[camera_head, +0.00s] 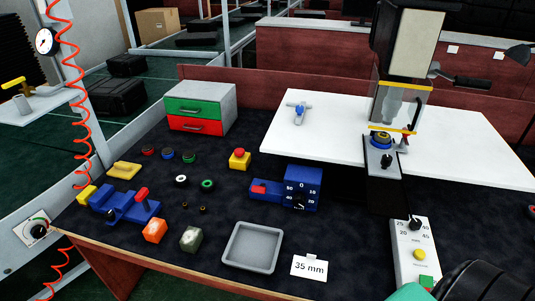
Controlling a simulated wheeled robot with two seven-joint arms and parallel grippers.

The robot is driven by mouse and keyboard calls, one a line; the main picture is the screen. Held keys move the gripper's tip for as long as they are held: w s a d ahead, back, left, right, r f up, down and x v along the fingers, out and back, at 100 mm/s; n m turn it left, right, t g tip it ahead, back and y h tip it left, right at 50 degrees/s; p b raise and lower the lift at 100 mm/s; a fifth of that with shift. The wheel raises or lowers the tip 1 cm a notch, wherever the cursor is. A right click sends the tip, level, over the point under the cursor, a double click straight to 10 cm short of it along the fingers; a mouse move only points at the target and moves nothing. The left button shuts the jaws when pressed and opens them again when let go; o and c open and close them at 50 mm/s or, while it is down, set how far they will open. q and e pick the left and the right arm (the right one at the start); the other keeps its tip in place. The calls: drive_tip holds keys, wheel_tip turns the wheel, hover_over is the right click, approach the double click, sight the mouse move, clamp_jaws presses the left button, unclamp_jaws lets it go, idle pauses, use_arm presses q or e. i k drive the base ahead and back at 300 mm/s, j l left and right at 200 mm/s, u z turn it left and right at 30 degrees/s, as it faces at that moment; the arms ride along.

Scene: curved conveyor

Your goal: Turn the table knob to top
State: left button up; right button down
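A blue box (273,189) with a dial scale stands near the middle of the dark table. Its black knob (298,201) sits low on the dial face; the numbers 0, 50 and 40 can be read, but its exact pointing is too small to tell. A white panel (407,262) at the right of the table has another black knob (415,224) with numbers around it, also too small to read its pointing. I cannot tell which is the table knob. Neither of my grippers can be made out; a dark rounded shape at the bottom right may be part of my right arm.
A grey tray (231,263) and a "35 mm" card (309,268) lie at the front. Blue, yellow and orange parts lie on the left. A green-and-red drawer unit (200,125) stands behind. A machine (400,95) rises over a white board (460,165).

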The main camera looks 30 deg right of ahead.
sight(299, 201)
drive_tip(key=z, duration=1.2)
